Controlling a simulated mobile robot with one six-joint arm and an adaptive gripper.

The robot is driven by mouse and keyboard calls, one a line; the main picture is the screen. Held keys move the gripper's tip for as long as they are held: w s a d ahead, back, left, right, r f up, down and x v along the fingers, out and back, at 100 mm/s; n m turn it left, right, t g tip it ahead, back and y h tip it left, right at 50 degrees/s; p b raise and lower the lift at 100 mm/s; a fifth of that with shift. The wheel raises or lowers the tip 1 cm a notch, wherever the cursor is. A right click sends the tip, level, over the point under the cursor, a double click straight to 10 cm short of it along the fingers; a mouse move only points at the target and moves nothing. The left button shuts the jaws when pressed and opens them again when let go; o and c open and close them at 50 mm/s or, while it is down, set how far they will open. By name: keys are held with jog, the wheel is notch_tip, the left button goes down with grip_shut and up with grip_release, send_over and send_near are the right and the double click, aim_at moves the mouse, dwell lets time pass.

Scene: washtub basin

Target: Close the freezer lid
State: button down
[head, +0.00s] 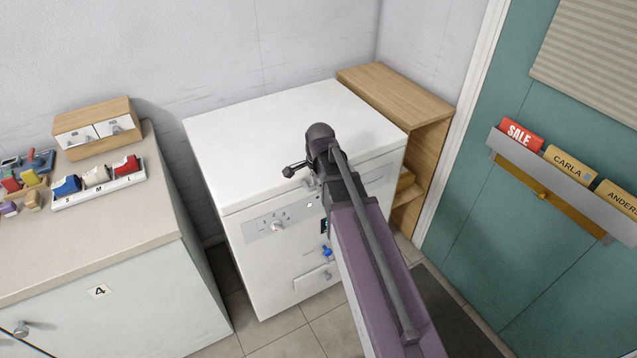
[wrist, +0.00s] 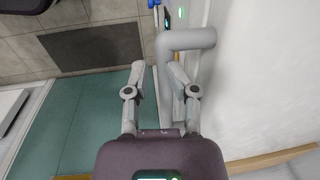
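The white chest freezer (head: 270,265) stands in the middle of the head view. Its lid (head: 255,125) lies flat across the top, with a seam along the front edge; I cannot tell whether a small gap remains. My gripper (head: 298,172) is at the front edge of the lid. In the wrist view my gripper (wrist: 158,74) has its two fingers apart, with the bent grey handle (wrist: 186,40) reaching down between them. A gap shows left of the handle; the right finger is close to it, and contact is unclear. My arm hides part of the freezer front.
A wooden shelf unit (head: 420,105) adjoins the freezer's right side. A teal door (head: 480,220) is farther right. Tiled floor (head: 285,343) lies in front.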

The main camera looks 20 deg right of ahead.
jog(key=shift+w+f, duration=0.1)
jog(key=shift+f, duration=0.7)
jog(key=shift+s+r, duration=0.25)
jog(key=shift+r, duration=0.1)
notch_tip(320, 180, up, 14)
jog(key=s+p, duration=0.1)
jog(key=p, duration=1.3)
jog(key=shift+s+d+f, duration=0.25)
jog(key=shift+s, duration=0.15)
